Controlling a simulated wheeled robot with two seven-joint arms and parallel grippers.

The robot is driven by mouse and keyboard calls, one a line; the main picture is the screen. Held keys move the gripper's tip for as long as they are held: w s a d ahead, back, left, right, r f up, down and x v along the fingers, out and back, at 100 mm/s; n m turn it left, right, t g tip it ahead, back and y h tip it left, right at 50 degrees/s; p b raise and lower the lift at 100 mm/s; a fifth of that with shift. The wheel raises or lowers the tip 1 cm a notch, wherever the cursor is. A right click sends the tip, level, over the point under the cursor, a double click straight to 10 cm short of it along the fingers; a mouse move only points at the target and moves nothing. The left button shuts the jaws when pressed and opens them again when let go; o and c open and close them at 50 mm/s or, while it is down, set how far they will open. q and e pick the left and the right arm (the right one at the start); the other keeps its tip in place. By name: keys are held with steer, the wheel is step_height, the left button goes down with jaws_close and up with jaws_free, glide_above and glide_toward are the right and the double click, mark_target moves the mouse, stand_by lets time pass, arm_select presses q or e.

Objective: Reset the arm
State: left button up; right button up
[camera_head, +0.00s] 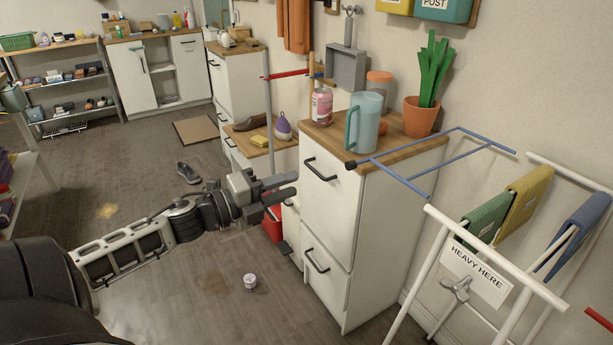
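My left arm (185,218) reaches in from the lower left, stretched over the floor toward the white drawer cabinet (328,215). My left gripper (292,186) is at the arm's end, just left of this cabinet in the picture. Its two fingers are apart, with a gap between them, and nothing shows between them. Whether it touches the cabinet cannot be told from this view. My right gripper is not in view. No washer can be made out.
A blue rail frame (408,185) and white drying rack (480,245) stand right.

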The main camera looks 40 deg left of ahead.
arm_select(q)
steer(key=s+d+f+n+y, duration=0.2)
steer(key=f+n, duration=0.2)
steer(key=f, duration=0.1)
steer(key=s+d+f+n+y, duration=0.1)
steer(key=s+d+f+n, duration=0.15)
steer(key=f+n, duration=0.25)
steer(key=s+d+f+n+g, duration=0.2)
steer(key=s+d+f+n, duration=0.1)
steer(key=d, duration=0.3)
steer(key=s+d+f+n+g, duration=0.2)
steer(key=s+d+f+n, duration=0.1)
steer(key=d, duration=0.4)
steer(key=s+d+f+n+g, duration=0.2)
steer(key=s+d+f+n, duration=0.1)
steer(key=d+f+n, duration=0.2)
steer(key=shift+s+d+n, duration=0.4)
steer(key=shift+d+n, duration=0.5)
steer(key=shift+d, duration=0.1)
